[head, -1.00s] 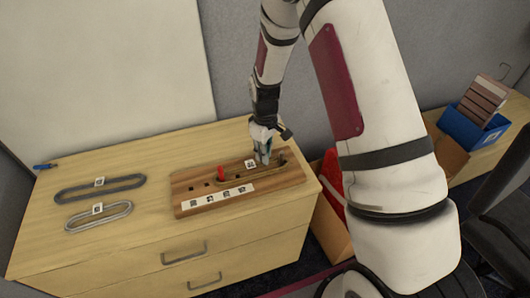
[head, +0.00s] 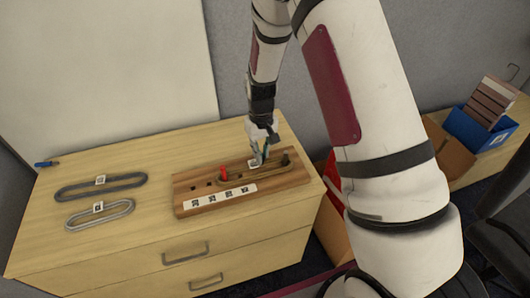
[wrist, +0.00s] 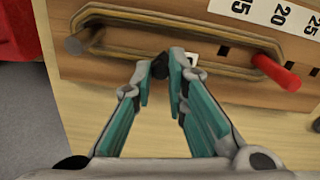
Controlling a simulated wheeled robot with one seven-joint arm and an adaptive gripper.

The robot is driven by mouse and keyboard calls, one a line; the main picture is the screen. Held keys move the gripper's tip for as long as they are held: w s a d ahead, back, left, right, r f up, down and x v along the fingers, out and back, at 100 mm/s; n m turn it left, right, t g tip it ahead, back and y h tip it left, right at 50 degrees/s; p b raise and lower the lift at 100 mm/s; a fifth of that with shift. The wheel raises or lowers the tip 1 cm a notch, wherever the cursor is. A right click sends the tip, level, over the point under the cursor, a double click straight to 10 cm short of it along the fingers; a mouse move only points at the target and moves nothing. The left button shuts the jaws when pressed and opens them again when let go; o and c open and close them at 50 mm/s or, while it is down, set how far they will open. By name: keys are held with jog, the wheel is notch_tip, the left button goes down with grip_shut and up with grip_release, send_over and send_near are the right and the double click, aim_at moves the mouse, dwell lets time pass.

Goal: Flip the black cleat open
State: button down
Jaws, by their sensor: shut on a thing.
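The wooden board (head: 290,180) lies on the pale cabinet top with a red peg (head: 223,173) and a dark post (head: 285,159). In the wrist view, a tan and dark band (wrist: 180,28) loops around the red peg (wrist: 275,72) and the dark post (wrist: 77,42). The black cleat (wrist: 159,67) is a small dark piece at the board's edge, between my fingertips. My gripper (wrist: 166,72) is shut on it, with teal-lined fingers. In the head view my gripper (head: 258,161) is low over the board and hides the cleat.
Two grey loops, a darker one (head: 70,191) and a lighter one (head: 78,221), lie left of the board. A blue item (head: 46,164) is at the far left corner. A blue bin (head: 477,131) stands on the right cabinet.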

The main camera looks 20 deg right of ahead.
jog(key=m, duration=0.1)
jog(key=w+a+m, duration=0.1)
jog(key=m, duration=0.1)
jog(key=shift+b, duration=0.35)
jog(key=m, duration=0.1)
jog(key=w+m, duration=0.1)
jog(key=shift+a+m+b, duration=0.3)
jog(key=shift+a, duration=0.05)
jog(key=m, duration=0.1)
jog(key=w+m, duration=0.1)
jog(key=shift+a+m, duration=0.2)
jog(key=shift+m, duration=0.1)
jog(key=shift+w+m+b, duration=0.25)
jog(key=shift+m, duration=0.45)
jog(key=shift+w+m+b, duration=0.25)
jog(key=shift+m, duration=0.45)
jog(key=shift+w, duration=0.1)
jog(key=c, duration=1.6)
grip_release()
notch_tip(320, 180, up, 12)
jog(key=shift+r, duration=0.1)
